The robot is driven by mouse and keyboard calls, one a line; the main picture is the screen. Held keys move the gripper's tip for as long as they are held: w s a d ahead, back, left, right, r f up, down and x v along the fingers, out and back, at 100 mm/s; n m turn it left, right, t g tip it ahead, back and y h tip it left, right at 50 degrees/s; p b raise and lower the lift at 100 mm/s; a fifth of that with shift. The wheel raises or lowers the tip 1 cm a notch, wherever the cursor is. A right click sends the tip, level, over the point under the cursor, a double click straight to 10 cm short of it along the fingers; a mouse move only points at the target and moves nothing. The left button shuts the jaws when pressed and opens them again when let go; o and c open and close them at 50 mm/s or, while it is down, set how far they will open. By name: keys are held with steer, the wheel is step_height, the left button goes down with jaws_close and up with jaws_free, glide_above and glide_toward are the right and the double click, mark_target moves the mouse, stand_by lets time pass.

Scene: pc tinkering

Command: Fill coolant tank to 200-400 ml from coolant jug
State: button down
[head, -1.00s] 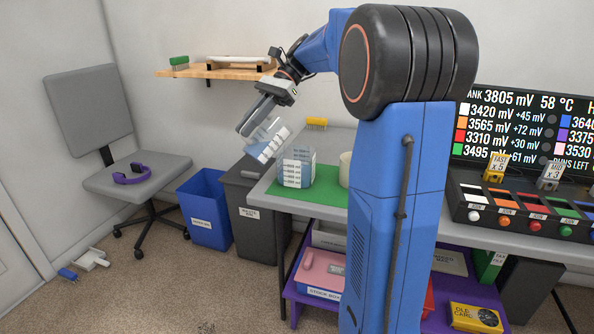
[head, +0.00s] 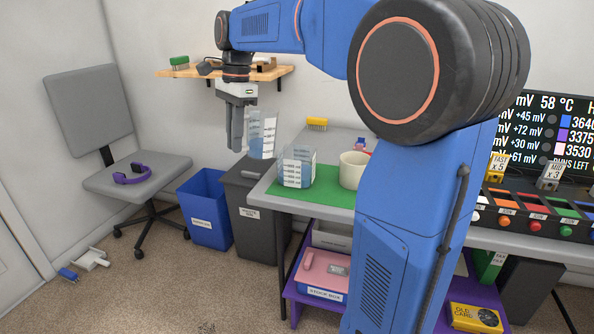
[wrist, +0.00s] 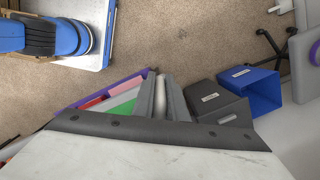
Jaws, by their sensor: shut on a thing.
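The clear coolant jug (head: 262,136), with white markings and blue liquid inside, is held upright in the air. My gripper (head: 236,142) points down and is shut on the jug at its left side. In the wrist view the fingers of my gripper (wrist: 161,85) are close together; the jug body cannot be made out there. The clear coolant tank (head: 297,168), with white graduation labels, stands on the green mat (head: 332,196) to the lower right of the jug. It has a bluish tint, but its level is too small to read.
A cream mug (head: 352,171) stands right of the tank, and a yellow brush (head: 317,124) lies behind. Below the jug are a dark grey bin (head: 265,216) and a blue bin (head: 204,212). A wooden shelf (head: 190,73) is on the wall behind.

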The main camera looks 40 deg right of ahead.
steer(key=shift+a+f+h, duration=0.3)
steer(key=shift+f+h, duration=0.5)
steer(key=shift+f, duration=0.15)
steer(key=a+r, duration=0.4)
steer(key=a, duration=0.2)
steer(key=shift+s, duration=0.3)
steer(key=w+d+f+n, duration=0.1)
steer(key=w+f+n, duration=0.3)
steer(key=f, duration=0.5)
steer(key=w+d+f+n, duration=0.1)
steer(key=w+f, duration=0.6)
steer(key=f, duration=0.1)
steer(key=w+f+n, duration=0.3)
steer(key=w+f, duration=0.2)
steer(key=f, duration=0.4)
steer(key=w+d+f+n, duration=0.2)
steer(key=f+n, duration=0.2)
steer(key=f, duration=1.1)
steer(key=w+d+f+n, duration=0.1)
steer(key=d+f+n, duration=0.2)
steer(key=f, duration=1.2)
steer(key=shift+w+n, duration=0.35)
steer(key=shift+n, duration=0.65)
